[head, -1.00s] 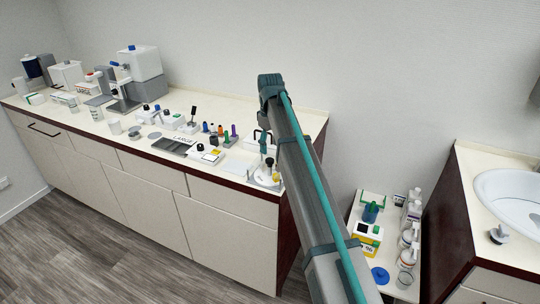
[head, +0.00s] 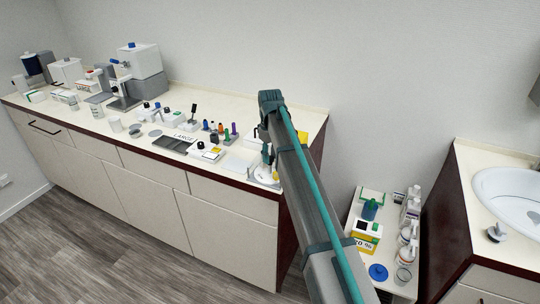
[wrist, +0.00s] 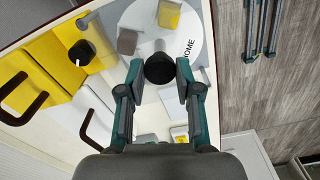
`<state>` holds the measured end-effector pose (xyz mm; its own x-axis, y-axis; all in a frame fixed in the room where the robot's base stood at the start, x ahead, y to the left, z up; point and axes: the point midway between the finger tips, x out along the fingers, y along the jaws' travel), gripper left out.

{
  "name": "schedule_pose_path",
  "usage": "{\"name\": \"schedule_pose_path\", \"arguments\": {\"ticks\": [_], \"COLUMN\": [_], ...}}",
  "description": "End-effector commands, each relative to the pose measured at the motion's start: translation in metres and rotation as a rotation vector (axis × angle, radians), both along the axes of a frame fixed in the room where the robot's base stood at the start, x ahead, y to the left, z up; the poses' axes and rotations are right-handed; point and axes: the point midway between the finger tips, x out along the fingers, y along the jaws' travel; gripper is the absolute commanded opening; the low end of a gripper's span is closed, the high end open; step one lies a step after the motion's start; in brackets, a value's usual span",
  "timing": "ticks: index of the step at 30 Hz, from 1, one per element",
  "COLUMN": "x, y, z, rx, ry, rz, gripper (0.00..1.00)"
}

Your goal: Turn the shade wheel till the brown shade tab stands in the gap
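The shade wheel is a pale round disc marked HOME (wrist: 195,28) at the top of the wrist view. In the head view the wheel (head: 257,182) sits at the counter's front right corner, partly hidden by my arm. A brown tab (wrist: 127,41) stands on the wheel's left side and a yellow tab (wrist: 169,14) near its top. A round black knob (wrist: 159,70) lies between the fingertips. My gripper (wrist: 159,80) is open, one finger on each side of the knob, with narrow gaps showing. I cannot clearly make out the gap for the tabs.
A yellow box with a black dial (wrist: 81,52) and dark handles (wrist: 27,90) stand left of the wheel in the wrist view. The counter's front edge is close to the wheel.

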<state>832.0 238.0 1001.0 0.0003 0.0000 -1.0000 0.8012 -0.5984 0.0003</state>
Motion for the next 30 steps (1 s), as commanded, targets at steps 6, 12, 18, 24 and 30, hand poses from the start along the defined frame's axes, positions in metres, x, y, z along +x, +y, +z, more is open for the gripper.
{"name": "schedule_pose_path", "arguments": {"ticks": [6, 12, 18, 24, 30], "x": [-0.0001, -0.0001, 0.0000, 0.0000, 0.0000], "y": [0.0001, 0.0000, 0.0001, 0.0002, 0.0002], "z": [0.0002, 0.0003, 0.0004, 0.0005, 0.0005], "rx": [0.000, 0.000, 0.000, -0.001, 0.000], "ry": [0.000, 0.000, 0.000, 0.001, 0.000], "rz": [0.000, -0.015, -0.060, -0.141, -0.240], "gripper": [0.00, 0.00, 0.00, 0.00, 0.00]}}
